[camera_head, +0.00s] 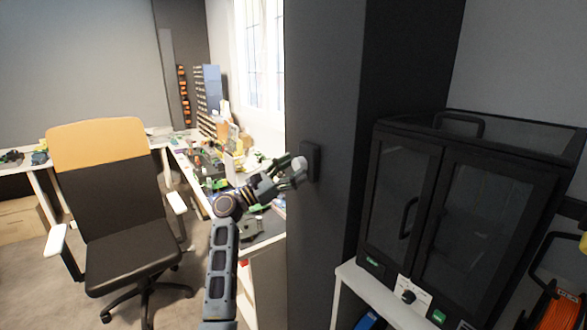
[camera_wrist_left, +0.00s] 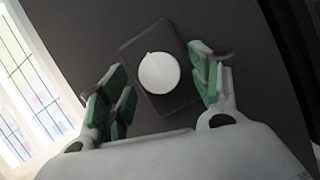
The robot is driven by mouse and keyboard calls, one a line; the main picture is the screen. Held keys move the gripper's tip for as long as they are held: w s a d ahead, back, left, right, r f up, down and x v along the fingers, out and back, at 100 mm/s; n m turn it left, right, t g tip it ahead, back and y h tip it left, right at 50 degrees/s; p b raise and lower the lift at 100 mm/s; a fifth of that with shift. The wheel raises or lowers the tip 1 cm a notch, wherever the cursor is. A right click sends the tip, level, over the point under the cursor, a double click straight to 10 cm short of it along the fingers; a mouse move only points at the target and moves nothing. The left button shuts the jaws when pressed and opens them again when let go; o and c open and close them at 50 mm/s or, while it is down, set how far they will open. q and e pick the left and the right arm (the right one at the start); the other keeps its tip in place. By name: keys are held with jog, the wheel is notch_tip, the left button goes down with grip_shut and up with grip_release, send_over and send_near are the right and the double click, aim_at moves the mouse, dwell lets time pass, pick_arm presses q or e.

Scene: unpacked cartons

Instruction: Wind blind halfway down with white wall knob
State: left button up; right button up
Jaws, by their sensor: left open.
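The white wall knob (camera_head: 299,163) sits on a dark plate (camera_head: 312,160) on the side of a dark grey pillar. In the left wrist view the knob (camera_wrist_left: 159,73) is round with a small ridge at its top, and its plate (camera_wrist_left: 180,98) looks tilted. My left gripper (camera_head: 290,172) is at the knob in the head view. In the wrist view its green-padded fingers (camera_wrist_left: 160,90) are open, one on each side of the knob, with gaps between. The blind is not clearly visible. My right gripper is not in view.
A black glass-doored cabinet (camera_head: 463,215) stands on a white shelf (camera_head: 385,300) right of the pillar (camera_head: 325,90). An office chair (camera_head: 110,200) is at the left. A cluttered workbench runs beneath the bright window (camera_head: 258,60). Grey floor shows around the chair.

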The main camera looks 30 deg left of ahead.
pick_arm(q)
jog(key=shift+w+d+r, duration=0.1)
jog(key=shift+w+d, duration=0.05)
jog(key=shift+w, duration=0.15)
jog(key=c, duration=1)
jog(key=shift+c, duration=0.2)
